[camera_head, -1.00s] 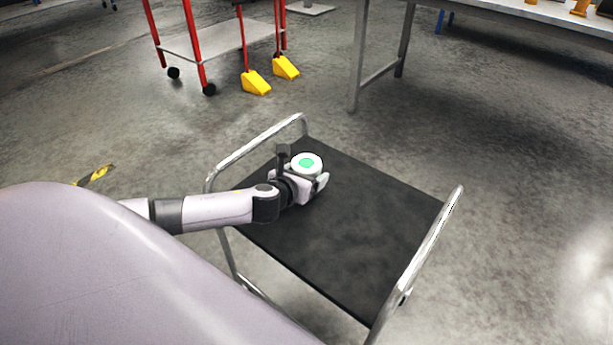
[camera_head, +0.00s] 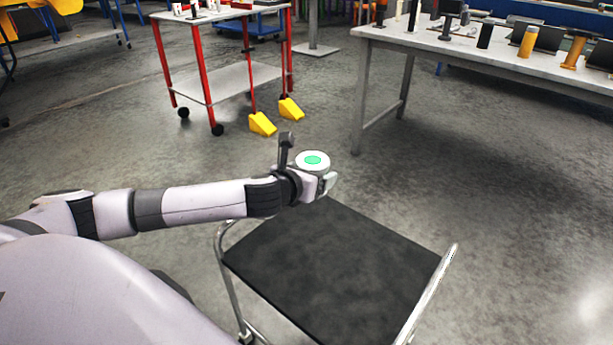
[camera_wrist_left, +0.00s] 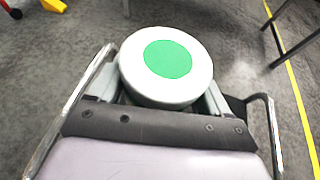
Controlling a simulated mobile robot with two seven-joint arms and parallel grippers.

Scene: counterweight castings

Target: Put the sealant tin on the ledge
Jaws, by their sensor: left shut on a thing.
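A round white tin with a green disc on its lid (camera_head: 312,160), which I take to be the sealant tin, is held upright in my left gripper (camera_head: 318,182). The gripper is shut on its sides, above the far end of a black-topped cart. In the left wrist view the tin (camera_wrist_left: 167,66) sits between the two fingers (camera_wrist_left: 160,100). My right gripper is not in view. I cannot pick out which surface is the ledge.
The black cart (camera_head: 335,268) has chrome rail handles and a bare top. A red-legged trolley (camera_head: 235,82) stands behind, with yellow wedges (camera_head: 262,124) at its wheels. A grey workbench (camera_head: 440,44) at the right carries bottles and other items. Open floor lies between.

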